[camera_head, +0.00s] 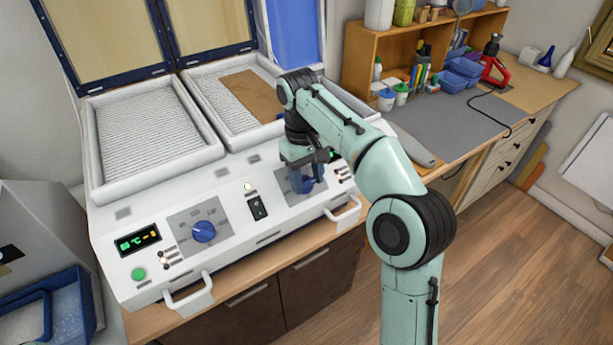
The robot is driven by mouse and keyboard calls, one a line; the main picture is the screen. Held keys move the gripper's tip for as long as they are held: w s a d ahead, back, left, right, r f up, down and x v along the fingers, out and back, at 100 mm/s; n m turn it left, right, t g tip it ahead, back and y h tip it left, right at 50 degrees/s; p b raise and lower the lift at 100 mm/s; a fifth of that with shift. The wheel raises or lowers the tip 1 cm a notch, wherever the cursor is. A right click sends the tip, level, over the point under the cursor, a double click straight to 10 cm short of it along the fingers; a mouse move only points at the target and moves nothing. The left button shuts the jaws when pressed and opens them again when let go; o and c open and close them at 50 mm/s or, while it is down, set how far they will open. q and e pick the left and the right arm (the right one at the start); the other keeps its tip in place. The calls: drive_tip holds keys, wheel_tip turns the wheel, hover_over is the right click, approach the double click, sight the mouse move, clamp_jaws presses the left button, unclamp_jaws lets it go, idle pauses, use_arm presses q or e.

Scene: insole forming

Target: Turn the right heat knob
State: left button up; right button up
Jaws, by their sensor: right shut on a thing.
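The right heat knob (308,185) is a blue knob on the right side of the white machine's sloped front panel. My right gripper (303,184) points down at it and is shut on it, and it hides most of the knob. The matching left knob (204,231) is blue, sits on a grey dial plate and is free. My left gripper is not in view.
The white machine (140,212) has two trays with wire beds; a brown sheet (254,96) lies in the right one. Two white handles, (190,295) on the left, stick out in front. A switch (257,207) sits between the knobs. A cluttered bench (455,125) stands right.

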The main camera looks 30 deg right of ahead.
idle(0.4)
drive_tip(key=o, duration=1.1)
drive_tip(key=shift+c, duration=0.2)
